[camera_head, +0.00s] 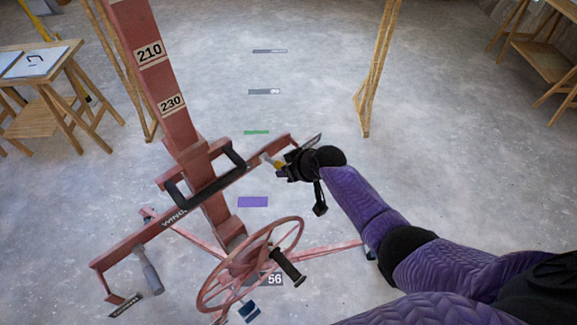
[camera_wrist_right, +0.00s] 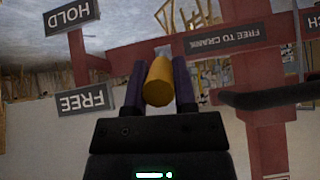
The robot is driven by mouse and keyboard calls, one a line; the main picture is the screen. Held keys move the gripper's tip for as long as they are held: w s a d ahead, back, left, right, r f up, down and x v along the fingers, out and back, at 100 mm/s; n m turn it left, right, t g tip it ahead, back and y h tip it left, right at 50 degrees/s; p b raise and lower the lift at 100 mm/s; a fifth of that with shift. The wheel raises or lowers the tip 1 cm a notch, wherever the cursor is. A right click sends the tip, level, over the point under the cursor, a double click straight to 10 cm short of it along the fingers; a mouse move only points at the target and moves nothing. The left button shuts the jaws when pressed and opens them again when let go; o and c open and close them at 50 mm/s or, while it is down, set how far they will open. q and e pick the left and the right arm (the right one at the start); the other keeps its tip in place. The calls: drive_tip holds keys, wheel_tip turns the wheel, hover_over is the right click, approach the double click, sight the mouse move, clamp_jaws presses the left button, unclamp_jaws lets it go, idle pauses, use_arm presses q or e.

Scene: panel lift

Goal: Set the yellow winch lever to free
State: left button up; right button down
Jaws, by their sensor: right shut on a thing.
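The yellow winch lever (camera_head: 278,164) is at the right end of the red crossbar (camera_head: 262,153) in the head view. In the right wrist view its rounded yellow grip (camera_wrist_right: 158,78) points toward the camera. My right gripper (camera_head: 284,165) is shut on this grip, with one dark finger on each side of it in the wrist view (camera_wrist_right: 159,92). A HOLD label (camera_wrist_right: 72,18) and a FREE label (camera_wrist_right: 82,101) show upside down to the left of the lever. I cannot tell which label the lever is set at. My left gripper is out of view.
The red lift mast (camera_head: 160,80) stands left of my right arm, with a black handle frame (camera_head: 205,182). A red handwheel (camera_head: 215,290) with a black knob is below. A grey-handled lever (camera_head: 151,272) hangs lower left. Wooden trestles stand around; floor beyond is mostly clear.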

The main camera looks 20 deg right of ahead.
drive_tip(key=shift+r, duration=0.1)
idle(0.3)
drive_tip(key=shift+c, duration=2.1)
unclamp_jaws()
drive_tip(key=shift+w, duration=0.1)
drive_tip(key=p+v, duration=0.3)
drive_tip(key=v, duration=0.7)
drive_tip(key=shift+p, duration=0.35)
